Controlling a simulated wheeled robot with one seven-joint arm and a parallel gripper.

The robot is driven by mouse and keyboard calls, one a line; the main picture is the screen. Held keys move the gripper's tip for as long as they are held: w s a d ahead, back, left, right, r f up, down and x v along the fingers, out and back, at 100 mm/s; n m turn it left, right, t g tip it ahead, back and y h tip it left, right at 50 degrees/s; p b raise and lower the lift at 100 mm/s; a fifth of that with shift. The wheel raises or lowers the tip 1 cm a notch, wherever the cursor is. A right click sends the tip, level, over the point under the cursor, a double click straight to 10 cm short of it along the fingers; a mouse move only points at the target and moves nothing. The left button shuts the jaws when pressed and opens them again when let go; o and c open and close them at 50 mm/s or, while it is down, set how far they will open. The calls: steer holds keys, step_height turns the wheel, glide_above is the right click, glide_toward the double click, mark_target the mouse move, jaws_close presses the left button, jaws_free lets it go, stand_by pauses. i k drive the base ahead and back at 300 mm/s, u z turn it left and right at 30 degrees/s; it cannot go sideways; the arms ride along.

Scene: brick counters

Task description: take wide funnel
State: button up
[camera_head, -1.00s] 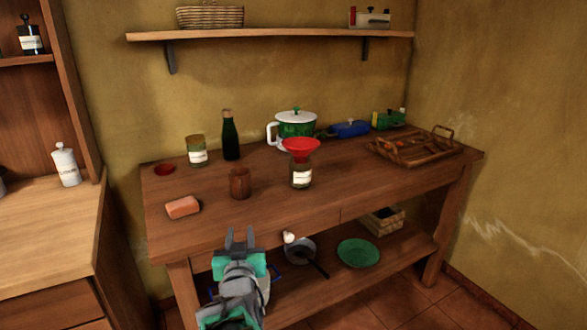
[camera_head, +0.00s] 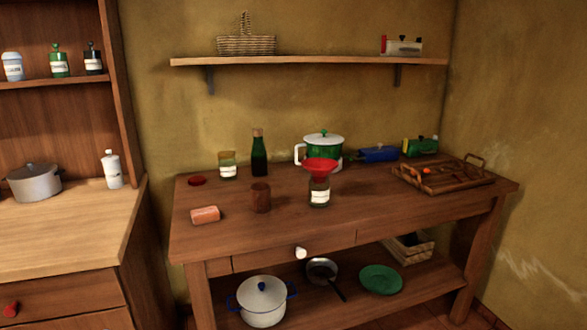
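A wide red funnel (camera_head: 320,165) sits on top of a labelled glass jar (camera_head: 320,190) on the wooden table, right of the middle. The jar stands upright near the middle of the tabletop, in front of a green and white pot (camera_head: 323,150). Nothing blocks the funnel from view. My gripper does not show in the head view now.
A brown cup (camera_head: 261,198) and a pinkish block (camera_head: 206,215) stand left of the jar. A dark bottle (camera_head: 259,155) is behind. A wooden tray (camera_head: 445,182) lies at the right. A shelf (camera_head: 310,62) hangs above. The front tabletop is clear.

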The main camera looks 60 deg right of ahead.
mark_target(320, 172)
steer(key=u, duration=0.05)
steer(key=i, duration=0.3)
steer(key=z, duration=2.55)
